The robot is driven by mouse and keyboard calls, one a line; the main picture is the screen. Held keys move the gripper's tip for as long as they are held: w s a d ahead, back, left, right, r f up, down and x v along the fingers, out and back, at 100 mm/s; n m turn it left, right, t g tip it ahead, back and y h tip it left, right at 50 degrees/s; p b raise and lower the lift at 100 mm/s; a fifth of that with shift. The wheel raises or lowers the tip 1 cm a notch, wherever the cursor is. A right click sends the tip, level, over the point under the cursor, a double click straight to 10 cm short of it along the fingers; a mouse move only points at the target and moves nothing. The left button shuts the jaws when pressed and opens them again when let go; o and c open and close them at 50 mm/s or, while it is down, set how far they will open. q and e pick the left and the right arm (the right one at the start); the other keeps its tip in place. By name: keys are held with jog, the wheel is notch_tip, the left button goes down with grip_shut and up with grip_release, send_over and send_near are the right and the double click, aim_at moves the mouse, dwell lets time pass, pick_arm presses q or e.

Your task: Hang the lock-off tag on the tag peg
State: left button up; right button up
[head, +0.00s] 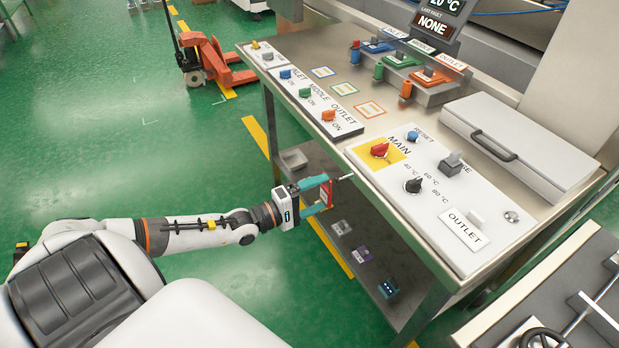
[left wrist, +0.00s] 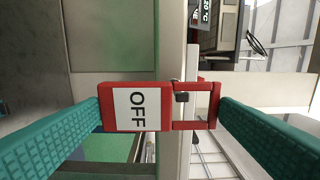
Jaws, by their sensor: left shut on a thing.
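My left gripper (head: 318,192) is shut on the red lock-off tag (head: 326,194), just off the front edge of the control table. In the left wrist view the tag (left wrist: 137,108) spans between the teal fingers; its white face reads OFF, turned sideways, and an open red loop is at its right end. The tag peg (head: 346,177) is a short pale rod at the table's front edge, close beyond the tag. A small dark piece (left wrist: 182,97) shows at the loop's left side. I cannot tell whether the loop is around the peg. My right gripper is out of view.
The control panel (head: 459,228) with knobs lies on the table above the gripper. A lower shelf (head: 345,222) holds several small items below. A grey lidded box (head: 535,130) is at the back right. Green floor to the left is clear up to an orange pallet truck (head: 208,62).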

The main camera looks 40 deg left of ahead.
pick_arm(q)
jog(key=shift+b+x, duration=0.4)
jog(key=shift+x, duration=1.45)
jog(key=shift+w+d+f+b, duration=0.3)
jog(key=shift+w+f+b, duration=0.35)
jog(key=shift+b, duration=0.6)
jog(key=shift+r, duration=0.1)
jog(key=o, duration=0.8)
jog(key=shift+o, duration=0.2)
send_near(324, 192)
jog(key=shift+w+d+f, duration=0.25)
jog(key=shift+w+f, duration=0.1)
jog(key=shift+f, duration=0.15)
